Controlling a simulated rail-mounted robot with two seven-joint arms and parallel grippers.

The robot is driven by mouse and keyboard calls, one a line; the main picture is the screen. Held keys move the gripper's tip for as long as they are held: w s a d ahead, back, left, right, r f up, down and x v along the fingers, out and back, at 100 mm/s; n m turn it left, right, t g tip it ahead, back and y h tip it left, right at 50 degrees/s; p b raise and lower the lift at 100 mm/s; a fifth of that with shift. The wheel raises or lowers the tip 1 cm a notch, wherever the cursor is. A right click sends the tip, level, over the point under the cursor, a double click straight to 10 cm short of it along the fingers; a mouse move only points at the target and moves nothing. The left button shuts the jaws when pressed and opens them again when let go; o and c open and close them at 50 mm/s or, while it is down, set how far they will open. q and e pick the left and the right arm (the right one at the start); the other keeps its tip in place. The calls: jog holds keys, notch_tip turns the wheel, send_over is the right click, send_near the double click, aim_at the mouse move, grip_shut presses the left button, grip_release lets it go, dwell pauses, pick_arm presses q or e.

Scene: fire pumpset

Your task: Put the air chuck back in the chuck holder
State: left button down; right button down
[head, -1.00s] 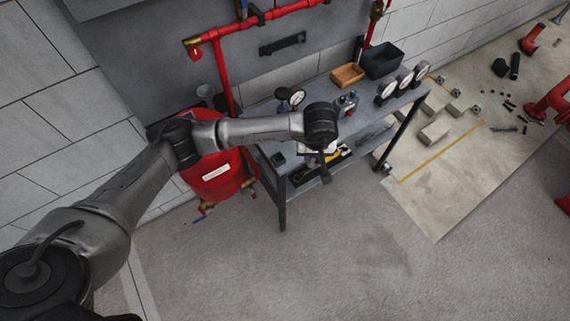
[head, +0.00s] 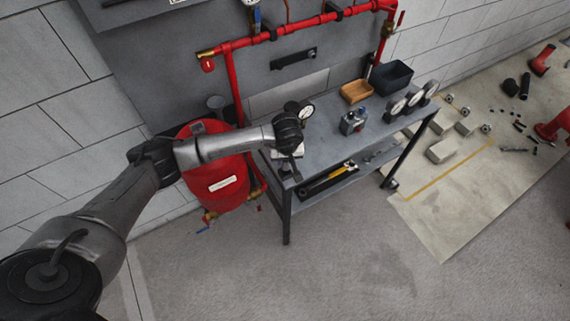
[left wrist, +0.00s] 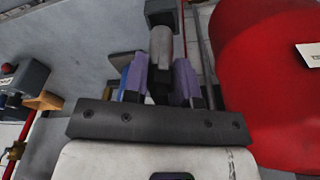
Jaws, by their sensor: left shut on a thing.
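My left gripper (head: 290,171) hangs at the left front end of the grey workbench, with its fingers pointing down. In the left wrist view its two purple-padded fingers (left wrist: 161,85) are shut on a grey rounded piece (left wrist: 161,46), which looks like the air chuck. That piece sticks out beyond the fingertips towards a dark block (left wrist: 161,12). I cannot tell whether this block is the chuck holder, or whether the piece touches it. The held piece is too small to make out in the head view. My right gripper is not in view.
A red tank (head: 222,185) stands close left of my gripper. The workbench (head: 335,150) carries a grey device (head: 353,121), a wooden tray (head: 356,91), a dark bin (head: 391,77) and gauges. Its lower shelf holds tools. Red pipe runs behind it. The floor in front is clear.

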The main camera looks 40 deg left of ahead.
aim_at(285, 165)
pick_arm(q)
jog(key=shift+a+f, duration=0.2)
jog(key=shift+d+f, duration=0.1)
jog(key=shift+f, duration=1.85)
jog(key=shift+f+b, duration=0.15)
jog(key=shift+b, duration=0.25)
jog(key=c, duration=0.9)
grip_release()
